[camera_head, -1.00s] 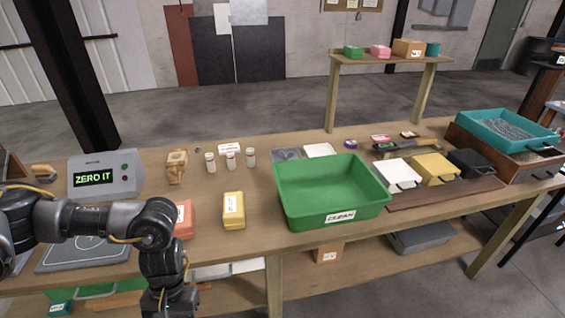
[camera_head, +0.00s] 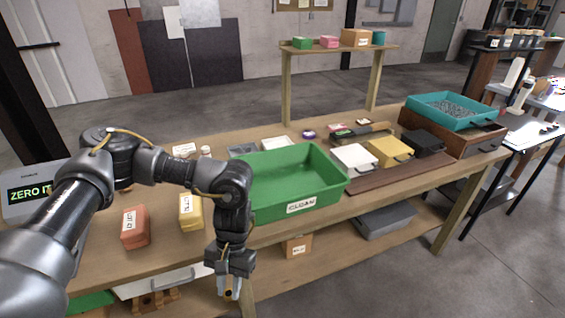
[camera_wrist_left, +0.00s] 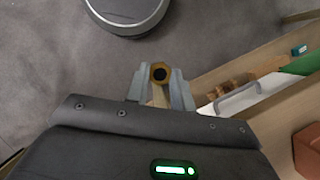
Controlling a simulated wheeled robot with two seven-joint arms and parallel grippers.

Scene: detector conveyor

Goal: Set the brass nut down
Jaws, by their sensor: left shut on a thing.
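The brass nut (camera_wrist_left: 160,72) is held between the fingertips of my left gripper (camera_wrist_left: 161,88) in the left wrist view. In the head view, my left gripper (camera_head: 229,292) points down in front of the workbench's front edge, with the small dull-gold nut (camera_head: 228,293) at its tips. The nut is over the floor, clear of any surface. My right gripper is not in view.
A lower shelf (camera_head: 330,252) carries a small box (camera_head: 297,245) and a grey bin (camera_head: 385,221).

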